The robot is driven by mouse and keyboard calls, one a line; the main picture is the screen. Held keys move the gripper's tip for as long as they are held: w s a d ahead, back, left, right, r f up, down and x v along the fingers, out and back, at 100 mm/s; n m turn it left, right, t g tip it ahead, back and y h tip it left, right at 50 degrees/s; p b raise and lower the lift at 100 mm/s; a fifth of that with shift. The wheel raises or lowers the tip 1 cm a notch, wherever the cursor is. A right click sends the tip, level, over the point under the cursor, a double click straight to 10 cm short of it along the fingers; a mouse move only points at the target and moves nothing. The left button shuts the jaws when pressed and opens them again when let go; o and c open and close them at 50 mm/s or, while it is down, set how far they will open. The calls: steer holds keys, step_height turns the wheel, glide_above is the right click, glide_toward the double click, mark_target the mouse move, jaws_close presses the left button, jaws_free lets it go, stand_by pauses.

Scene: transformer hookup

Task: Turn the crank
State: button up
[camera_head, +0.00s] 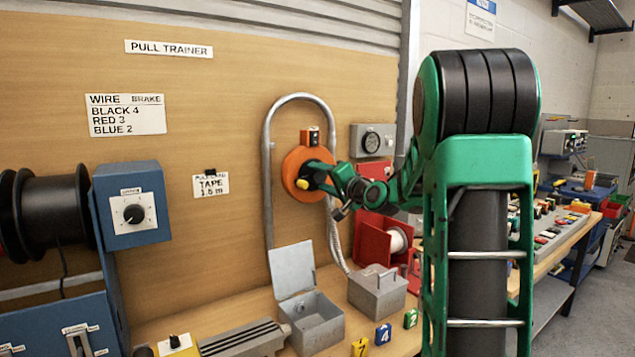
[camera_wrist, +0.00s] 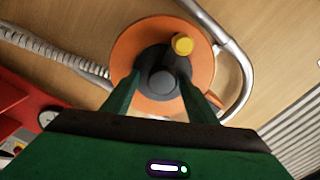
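The crank is an orange disc (camera_head: 292,174) on the wooden board, with a dark hub and a yellow knob (camera_head: 303,184) off its centre. In the wrist view the orange disc (camera_wrist: 125,48) fills the upper middle, with the yellow knob (camera_wrist: 182,44) above the grey-capped hub (camera_wrist: 163,82). My gripper (camera_head: 328,178) is at the disc's right side in the head view. In the wrist view the fingers of my gripper (camera_wrist: 163,92) are spread, one on each side of the hub and below the yellow knob. Whether they touch anything cannot be told.
A bent grey pipe (camera_head: 268,150) arches around the disc. An open grey box (camera_head: 318,325) stands on the bench below. A blue dial box (camera_head: 133,205) is at left.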

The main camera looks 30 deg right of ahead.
steer(key=shift+a, duration=0.15)
steer(key=s, duration=1)
steer(key=shift+s, duration=0.35)
steer(key=shift+a, duration=0.1)
steer(key=s+a+f+n+g, duration=0.2)
steer(key=s+a+f+g, duration=0.1)
steer(key=f, duration=0.2)
steer(key=s+a+f+n+g+y, duration=0.1)
steer(key=s+a+f+g, duration=0.1)
steer(key=s+f+g, duration=0.3)
steer(key=s+a+f+n+g, duration=0.1)
steer(key=s+a+f+n, duration=0.15)
steer(key=f, duration=0.35)
steer(key=s+a+f+g, duration=0.1)
steer(key=s+f+g, duration=0.1)
steer(key=s, duration=0.6)
steer(key=s+a+f+g, duration=0.1)
steer(key=s+f+g, duration=0.2)
steer(key=s, duration=0.5)
steer(key=s+a+f+g, duration=0.1)
steer(key=s+f+g, duration=0.2)
steer(key=s, duration=0.5)
steer(key=shift+s+a+g, duration=0.2)
steer(key=shift+a+g, duration=0.15)
steer(key=shift+g, duration=0.25)
